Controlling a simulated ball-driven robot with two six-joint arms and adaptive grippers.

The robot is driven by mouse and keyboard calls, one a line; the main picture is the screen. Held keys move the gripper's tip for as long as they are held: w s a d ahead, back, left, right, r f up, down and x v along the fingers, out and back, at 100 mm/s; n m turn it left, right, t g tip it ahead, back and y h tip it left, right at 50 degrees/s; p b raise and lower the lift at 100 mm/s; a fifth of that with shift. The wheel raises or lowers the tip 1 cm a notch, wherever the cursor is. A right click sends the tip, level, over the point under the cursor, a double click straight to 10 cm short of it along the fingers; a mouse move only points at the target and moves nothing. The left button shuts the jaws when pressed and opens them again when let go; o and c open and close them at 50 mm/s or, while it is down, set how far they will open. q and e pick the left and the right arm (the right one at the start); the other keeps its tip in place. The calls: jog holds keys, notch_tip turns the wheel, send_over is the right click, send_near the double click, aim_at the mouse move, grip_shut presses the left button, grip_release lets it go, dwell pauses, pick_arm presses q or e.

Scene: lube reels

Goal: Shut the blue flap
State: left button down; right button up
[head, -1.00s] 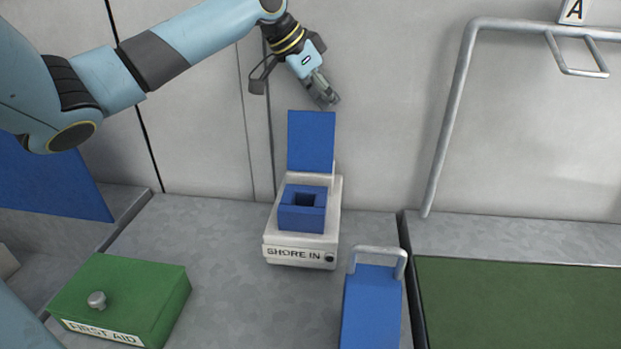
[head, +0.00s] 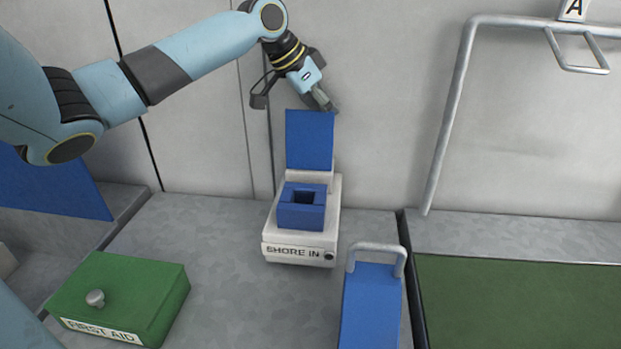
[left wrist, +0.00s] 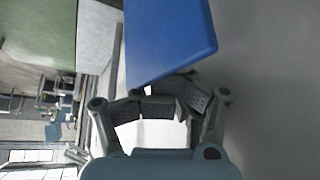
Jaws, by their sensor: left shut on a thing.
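The blue flap (head: 309,139) stands upright, open, at the back of the white SHORE IN box (head: 333,210). In front of it the blue socket block (head: 302,215) shows a dark square opening. My left gripper (head: 328,105) is at the flap's top right corner, its fingers close together and shut on the flap's edge. In the left wrist view the flap (left wrist: 165,40) fills the upper middle, against the fingertips (left wrist: 165,105); the exact contact is hidden. My right gripper is not in view.
A green FIRST AID box (head: 140,300) stands at front left. A blue block (head: 370,310) with a grey handle is at front right. A green mat (head: 520,300) and a grey rail (head: 455,110) lie further right. The wall is close behind the flap.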

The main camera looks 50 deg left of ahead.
aim_at(325, 123)
pick_arm(q)
jog(key=shift+s+a+f, duration=0.15)
jog(key=shift+s+f, duration=0.05)
jog(key=shift+f, duration=0.25)
jog(key=shift+s+d+r+p, duration=0.15)
jog(key=shift+s+d+p, duration=0.15)
jog(key=shift+p, duration=0.1)
jog(key=shift+s+d+p, duration=0.7)
jog(key=shift+s+p, duration=0.2)
jog(key=shift+s+d+p, duration=1.2)
jog(key=shift+s+p, duration=0.15)
jog(key=shift+p, duration=0.15)
jog(key=shift+s+d+p, duration=0.45)
jog(key=shift+s+p, duration=0.2)
jog(key=shift+s, duration=0.05)
